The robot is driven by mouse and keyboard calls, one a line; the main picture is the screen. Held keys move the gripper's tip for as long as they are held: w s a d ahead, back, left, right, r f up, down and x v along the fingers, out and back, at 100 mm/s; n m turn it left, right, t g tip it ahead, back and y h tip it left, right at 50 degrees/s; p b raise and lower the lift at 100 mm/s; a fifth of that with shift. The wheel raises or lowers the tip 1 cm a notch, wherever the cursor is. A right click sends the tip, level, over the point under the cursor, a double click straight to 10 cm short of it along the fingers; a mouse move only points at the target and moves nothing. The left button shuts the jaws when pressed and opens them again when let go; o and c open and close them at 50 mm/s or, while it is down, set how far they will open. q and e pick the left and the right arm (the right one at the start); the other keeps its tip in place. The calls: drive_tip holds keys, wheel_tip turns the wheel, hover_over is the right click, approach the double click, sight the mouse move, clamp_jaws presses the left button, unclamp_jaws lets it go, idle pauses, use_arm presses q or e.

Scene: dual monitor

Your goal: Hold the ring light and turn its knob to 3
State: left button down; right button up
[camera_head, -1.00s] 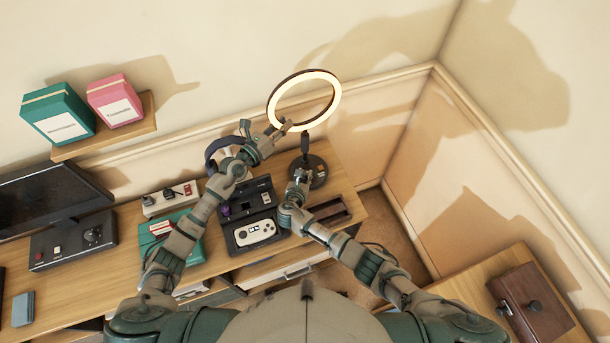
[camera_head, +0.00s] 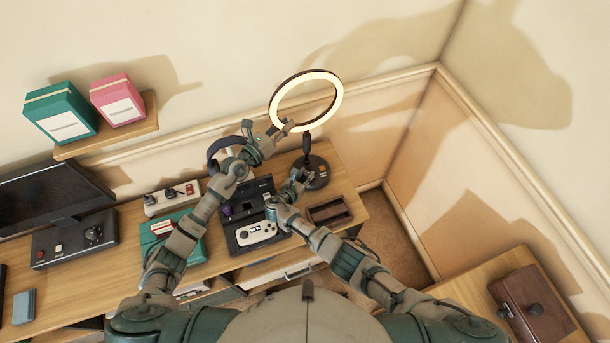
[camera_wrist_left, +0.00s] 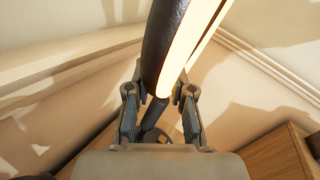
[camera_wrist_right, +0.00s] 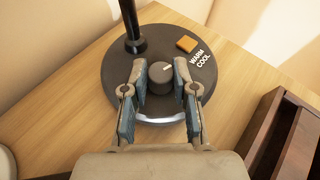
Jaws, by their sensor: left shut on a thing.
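The lit ring light (camera_head: 338,92) stands upright on a round black base (camera_head: 318,173) at the back right of the desk. My left gripper (camera_head: 284,128) is shut on the lower left of the ring; the left wrist view shows the ring (camera_wrist_left: 160,55) between its fingers. My right gripper (camera_head: 303,176) is at the base's left edge. In the right wrist view, the dark knob (camera_wrist_right: 160,77) shows between the open fingertips (camera_wrist_right: 159,68), with small gaps on both sides. Its white mark points up and right. An orange switch (camera_wrist_right: 187,44) and the words "WARM COOL" are beside it.
A brown tray (camera_head: 330,209) lies right of my right gripper. A black case with a white controller (camera_head: 256,233) lies between my arms. Headphones (camera_head: 217,155) stand behind my left arm. The wall is close behind the ring.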

drive_tip(key=o, duration=0.4)
drive_tip(key=v, duration=1.2)
